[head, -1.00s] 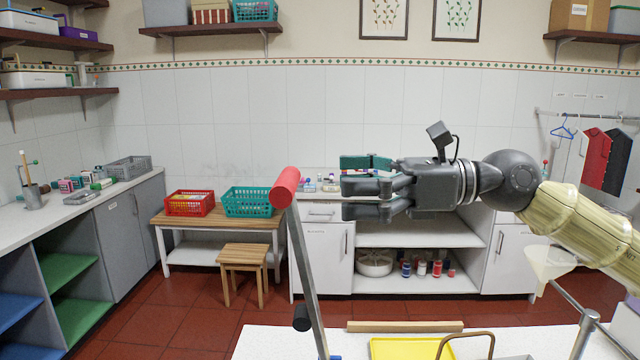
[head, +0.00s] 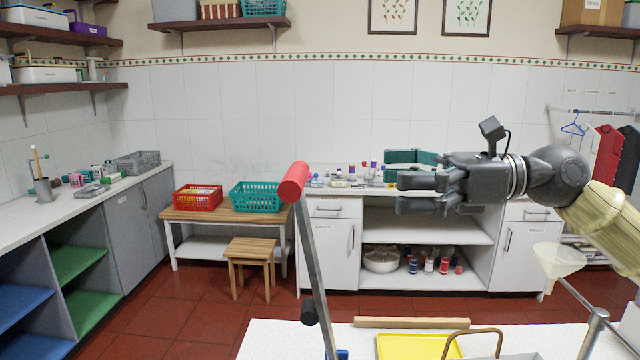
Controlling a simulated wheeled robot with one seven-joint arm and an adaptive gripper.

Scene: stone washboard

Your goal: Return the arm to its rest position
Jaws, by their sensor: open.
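My gripper (head: 402,193) is right of the picture's centre in the head view, held in the air and pointing left. Its dark fingers are apart, one above the other. A teal piece (head: 410,157) shows just above the fingers; I cannot tell whether it belongs to the gripper. My arm (head: 605,215) reaches in from the right edge, with a dark wrist and a pale yellow link.
A white worktop (head: 270,342) in front bears a yellow tray (head: 400,348) and a wooden bar (head: 410,323). A slanted metal post with a red end (head: 294,182) stands left of the gripper. A white funnel (head: 557,260) is below the arm.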

